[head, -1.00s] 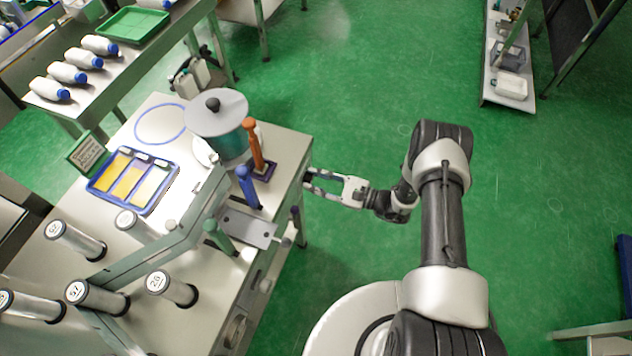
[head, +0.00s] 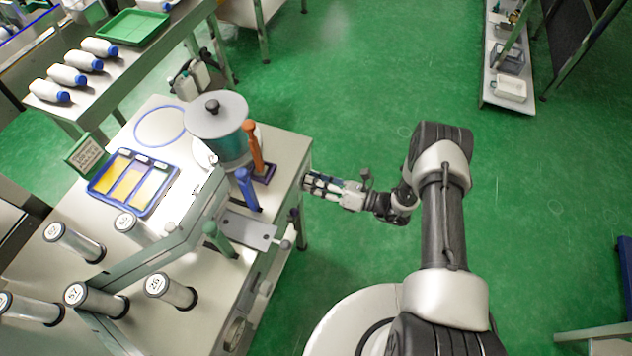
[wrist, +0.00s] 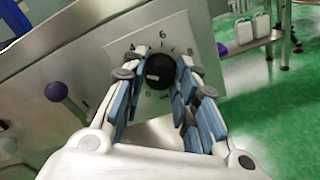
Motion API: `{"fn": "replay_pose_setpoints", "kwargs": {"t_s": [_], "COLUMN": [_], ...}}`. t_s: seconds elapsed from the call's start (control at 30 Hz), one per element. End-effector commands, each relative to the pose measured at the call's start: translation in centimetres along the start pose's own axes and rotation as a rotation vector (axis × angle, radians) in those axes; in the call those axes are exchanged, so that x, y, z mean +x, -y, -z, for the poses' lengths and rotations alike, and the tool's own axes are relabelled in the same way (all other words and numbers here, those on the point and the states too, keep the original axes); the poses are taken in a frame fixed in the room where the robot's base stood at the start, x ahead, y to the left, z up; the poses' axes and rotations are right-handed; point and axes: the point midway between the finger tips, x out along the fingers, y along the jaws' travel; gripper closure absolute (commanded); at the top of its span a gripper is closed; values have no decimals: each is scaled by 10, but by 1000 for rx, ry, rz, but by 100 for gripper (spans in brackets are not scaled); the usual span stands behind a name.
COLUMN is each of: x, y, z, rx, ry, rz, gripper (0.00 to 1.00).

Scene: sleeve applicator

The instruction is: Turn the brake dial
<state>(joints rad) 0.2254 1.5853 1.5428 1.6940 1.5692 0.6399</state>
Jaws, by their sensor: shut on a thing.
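The brake dial (wrist: 159,72) is a round black knob on a square pale plate (wrist: 117,60) with numbers around it, among them 6 and 8. The plate is on the side of the grey bench. My gripper (wrist: 160,68) is shut on the dial, with a blue-padded finger on each side of it. In the head view my gripper (head: 314,184) is at the right side of the bench, and the dial is hidden there. A light mark shows on the dial's face, but its exact reading is too small to tell.
A purple ball knob (wrist: 56,91) sticks out left of the plate. On the bench top (head: 290,150) stand a lidded teal pot (head: 229,146), orange and blue handles, a blue tray (head: 110,204) and several numbered rollers. Green floor right of the bench is open.

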Motion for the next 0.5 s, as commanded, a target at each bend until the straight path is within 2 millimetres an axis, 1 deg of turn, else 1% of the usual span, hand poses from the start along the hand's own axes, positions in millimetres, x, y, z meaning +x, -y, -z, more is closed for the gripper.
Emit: {"fn": "replay_pose_setpoints", "kwargs": {"t_s": [0.2, 0.5], "x": [0, 0], "y": [0, 0], "z": [1, 2], "rx": [158, 285], "ry": [-2, -2], "rz": [1, 1], "gripper": [96, 96]}}
